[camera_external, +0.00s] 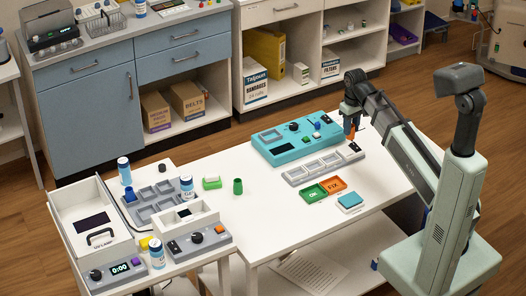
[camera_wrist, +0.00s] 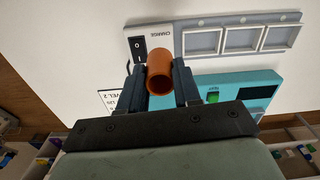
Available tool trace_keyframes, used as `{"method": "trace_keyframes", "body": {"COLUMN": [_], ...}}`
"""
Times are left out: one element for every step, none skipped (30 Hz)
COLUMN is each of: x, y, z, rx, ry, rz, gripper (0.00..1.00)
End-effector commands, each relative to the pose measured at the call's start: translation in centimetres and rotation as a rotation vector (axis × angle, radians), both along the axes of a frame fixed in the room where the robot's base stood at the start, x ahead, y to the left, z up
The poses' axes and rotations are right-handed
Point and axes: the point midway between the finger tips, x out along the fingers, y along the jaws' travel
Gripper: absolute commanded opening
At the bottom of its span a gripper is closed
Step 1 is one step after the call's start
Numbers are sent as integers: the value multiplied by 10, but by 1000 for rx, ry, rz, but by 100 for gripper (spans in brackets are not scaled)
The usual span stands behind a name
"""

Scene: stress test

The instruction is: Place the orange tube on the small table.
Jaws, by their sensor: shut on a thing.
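My gripper (camera_external: 350,127) is shut on the orange tube (camera_wrist: 160,72), with one finger on each side of it. In the external view the tube (camera_external: 349,133) shows only as a small orange patch below the fingers. My gripper is over the large white table, by the right end of the pale charging strip (camera_external: 318,166). I cannot tell how far the tube is above the surface. The small table (camera_external: 152,174) is at the left, beside the large one, crowded with devices.
The small table holds a white lamp box (camera_external: 88,212), a grey tray (camera_external: 140,214), bottles (camera_external: 124,171) and control boxes (camera_external: 205,241). A green tube (camera_external: 238,186) and a turquoise device (camera_external: 272,152) stand on the large table (camera_external: 245,220). Its left front is mostly clear.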

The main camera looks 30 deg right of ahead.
Motion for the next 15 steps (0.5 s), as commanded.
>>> {"method": "trace_keyframes", "body": {"x": [-1, -1, -1, -2, -2, -3, -3, -3, -3, -3, -3, -3, -3, -2, -3], "y": [-12, -17, -23, -27, -31, -36, -38, -40, -42, -42, -41, -39, -36, -32, -25], "z": [0, 0, 0, 0, 0, 0, 0, 0, 0, 0, 0, 0, 1, 1, 1], "rx": [0, 0, 0, 0, 0, 0, 0, 0, 0, 0, 0, 0, 0, 0, 0], "ry": [0, 0, 0, 0, 0, 0, 0, 0, 0, 0, 0, 0, -1, -1, -2], "rz": [-20, -29, -40, -47, -53, -61, -65, -69, -72, -72, -71, -66, -61, -54, -43], "gripper": [4, 4, 4, 4, 4, 4, 4, 4, 4, 4, 4, 4, 4, 4, 4]}}
